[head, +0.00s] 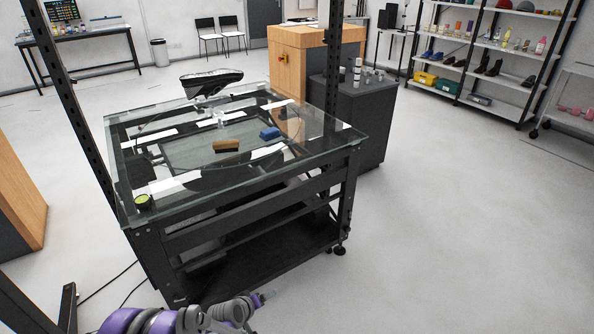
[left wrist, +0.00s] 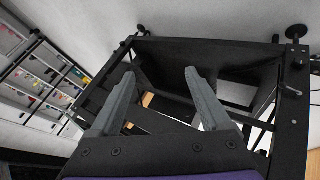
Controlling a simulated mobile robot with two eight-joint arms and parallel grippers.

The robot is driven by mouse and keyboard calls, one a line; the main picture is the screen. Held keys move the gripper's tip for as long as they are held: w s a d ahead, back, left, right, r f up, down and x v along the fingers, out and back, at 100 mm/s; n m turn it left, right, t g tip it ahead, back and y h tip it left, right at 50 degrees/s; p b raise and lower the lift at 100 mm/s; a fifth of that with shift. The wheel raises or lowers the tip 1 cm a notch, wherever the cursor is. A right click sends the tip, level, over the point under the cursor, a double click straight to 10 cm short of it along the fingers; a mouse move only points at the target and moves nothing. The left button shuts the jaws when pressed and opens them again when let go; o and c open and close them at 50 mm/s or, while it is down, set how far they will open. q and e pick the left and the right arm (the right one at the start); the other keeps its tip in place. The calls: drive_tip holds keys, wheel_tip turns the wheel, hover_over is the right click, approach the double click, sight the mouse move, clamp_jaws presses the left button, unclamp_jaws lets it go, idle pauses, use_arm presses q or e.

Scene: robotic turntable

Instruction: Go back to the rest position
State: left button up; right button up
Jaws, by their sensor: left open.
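My left arm comes in at the bottom of the head view, low in front of the turntable table. Its end (head: 258,300) is small there, and the fingers are hard to make out. In the left wrist view my left gripper (left wrist: 160,75) is open, with nothing between its fingers. The black frame of the table (left wrist: 200,48) shows beyond the fingers. My right gripper is not in view. The glass-topped turntable table (head: 336,142) stands ahead of me.
On the table are a brown brush (head: 227,146), a blue block-like item (head: 269,133) and a green round tin (head: 143,202). Dark uprights (head: 75,105) flank the table. Open floor (head: 450,230) lies to the right.

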use_arm(q)
drive_tip(key=s+a+r+m+g+y+b, duration=0.1)
drive_tip(key=s+a+r+m+g+b, duration=0.2)
drive_tip(key=s+b, duration=0.6)
drive_tip(key=s+a+f+m+y+b, duration=0.1)
drive_tip(key=s+a+f+b, duration=0.15)
drive_tip(key=s, duration=0.75)
drive_tip(key=s+a+f+m+y+b, duration=0.1)
drive_tip(key=s+b, duration=0.2)
drive_tip(key=s, duration=0.6)
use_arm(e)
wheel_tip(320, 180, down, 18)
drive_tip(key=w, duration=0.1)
use_arm(q)
wheel_tip(320, 180, up, 28)
drive_tip(key=p, duration=2.4)
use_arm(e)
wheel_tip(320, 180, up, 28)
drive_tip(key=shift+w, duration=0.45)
use_arm(q)
drive_tip(key=shift+r, duration=0.1)
